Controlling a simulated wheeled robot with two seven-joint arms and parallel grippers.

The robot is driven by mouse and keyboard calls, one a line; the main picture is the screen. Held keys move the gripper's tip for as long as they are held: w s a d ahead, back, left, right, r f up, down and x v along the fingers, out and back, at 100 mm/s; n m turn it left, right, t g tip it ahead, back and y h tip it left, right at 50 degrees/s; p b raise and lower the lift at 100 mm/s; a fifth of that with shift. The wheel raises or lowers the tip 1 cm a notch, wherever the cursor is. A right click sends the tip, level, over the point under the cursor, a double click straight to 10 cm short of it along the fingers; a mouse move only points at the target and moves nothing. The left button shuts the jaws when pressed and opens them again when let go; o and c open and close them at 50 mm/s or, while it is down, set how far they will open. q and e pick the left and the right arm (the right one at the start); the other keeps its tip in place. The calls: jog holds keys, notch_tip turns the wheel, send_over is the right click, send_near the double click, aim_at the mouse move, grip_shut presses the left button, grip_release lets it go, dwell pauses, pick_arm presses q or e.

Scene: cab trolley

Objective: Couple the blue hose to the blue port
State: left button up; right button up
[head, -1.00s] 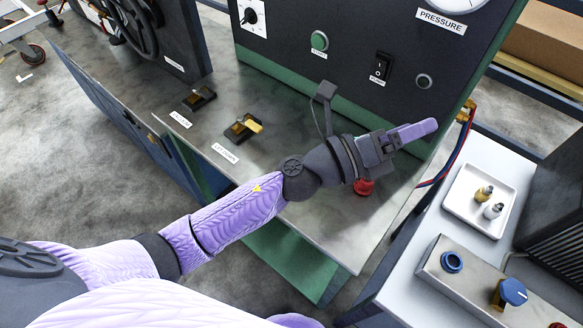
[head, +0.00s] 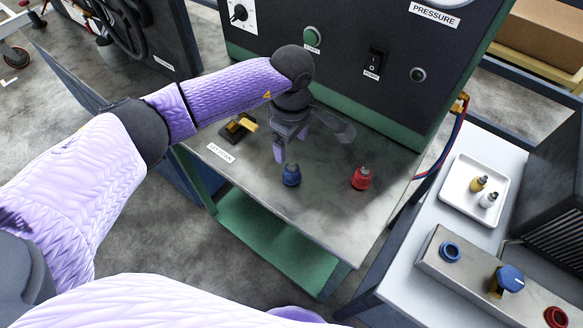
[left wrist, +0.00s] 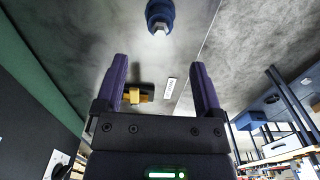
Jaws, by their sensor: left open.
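The blue hose's coupling (head: 291,175) stands upright on the grey steel console top, near its front edge. It also shows at the top of the left wrist view (left wrist: 160,15). My left gripper (head: 290,145) points down just behind it. Its purple fingers are open and empty, and the coupling lies beyond the fingertips, apart from them. The blue port (head: 450,252) is a blue ring on the grey manifold block at the lower right. My right gripper is not in view.
A red coupling (head: 361,178) stands right of the blue one. The manifold block (head: 432,262) also carries a blue-capped valve (head: 510,278) and a red port (head: 556,317). A white tray (head: 455,190) holds two small fittings. A yellow-handled latch (head: 238,126) sits left of the gripper.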

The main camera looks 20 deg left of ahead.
aim_at(292, 163)
pick_arm(q)
notch_tip(292, 163, down, 8)
jog(key=b, duration=0.6)
jog(key=shift+f, duration=0.15)
jog(key=shift+f+b, duration=0.45)
jog(key=shift+b, duration=0.05)
jog(key=shift+d, duration=0.1)
jog(key=shift+r, duration=0.1)
dwell(0.4)
grip_shut()
dwell(0.4)
